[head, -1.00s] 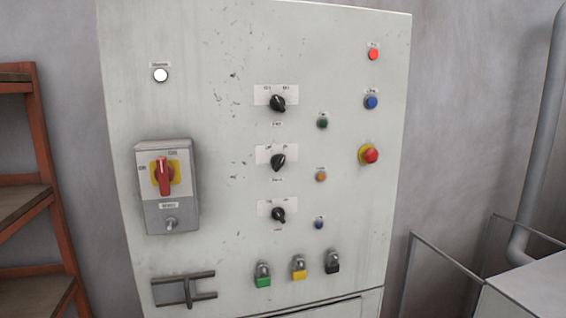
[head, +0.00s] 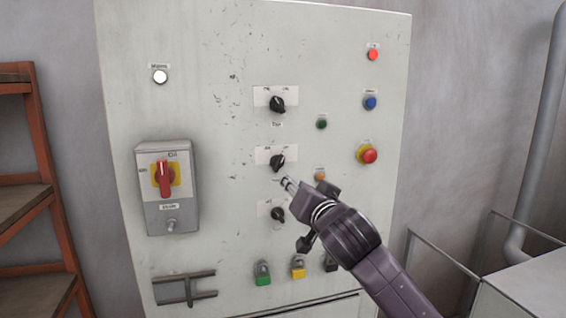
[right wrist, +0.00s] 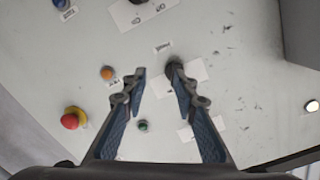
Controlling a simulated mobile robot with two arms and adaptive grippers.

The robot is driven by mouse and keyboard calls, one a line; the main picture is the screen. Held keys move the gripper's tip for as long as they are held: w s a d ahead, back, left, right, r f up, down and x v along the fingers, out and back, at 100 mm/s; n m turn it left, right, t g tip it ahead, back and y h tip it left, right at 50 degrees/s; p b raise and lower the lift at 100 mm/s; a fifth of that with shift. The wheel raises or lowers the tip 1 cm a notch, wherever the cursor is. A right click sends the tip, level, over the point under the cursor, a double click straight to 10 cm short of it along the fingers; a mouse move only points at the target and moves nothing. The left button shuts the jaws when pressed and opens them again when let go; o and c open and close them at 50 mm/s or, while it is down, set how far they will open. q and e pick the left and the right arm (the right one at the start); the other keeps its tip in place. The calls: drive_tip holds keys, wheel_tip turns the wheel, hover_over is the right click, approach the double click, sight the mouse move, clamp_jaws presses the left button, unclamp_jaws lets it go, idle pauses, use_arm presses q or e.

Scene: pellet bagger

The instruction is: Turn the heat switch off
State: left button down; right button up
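Three black rotary switches stand in a column on the grey cabinet: a top one (head: 277,104), a middle one (head: 277,162) and a bottom one (head: 278,214). Each has a white label plate; I cannot read which one is the heat switch. My right gripper (head: 289,184) is in front of the panel, just below the middle switch in the head view. In the right wrist view the gripper (right wrist: 156,76) is open and empty, with the middle switch (right wrist: 173,69) close behind one fingertip; contact cannot be told. My left gripper is not in view.
A red-handled main switch (head: 164,178) is on a grey box at left. A red mushroom button (head: 368,155) is at right. Padlocks (head: 263,273) hang below. An orange shelf (head: 42,150) stands left of the cabinet.

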sight(281, 162)
drive_tip(key=shift+t, duration=0.3)
drive_tip(key=w+r+p, duration=0.1)
drive_tip(key=w+a+r+p, duration=0.1)
drive_tip(key=w, duration=0.1)
drive_tip(key=w+a+r+p, duration=0.1)
drive_tip(key=shift+w+a+r, duration=0.2)
drive_tip(key=shift+w+r, duration=0.15)
drive_tip(key=shift+r, duration=0.05)
drive_tip(key=shift+x, duration=0.8)
drive_tip(key=shift+f, duration=0.15)
drive_tip(key=shift+c, duration=0.7)
clamp_jaws()
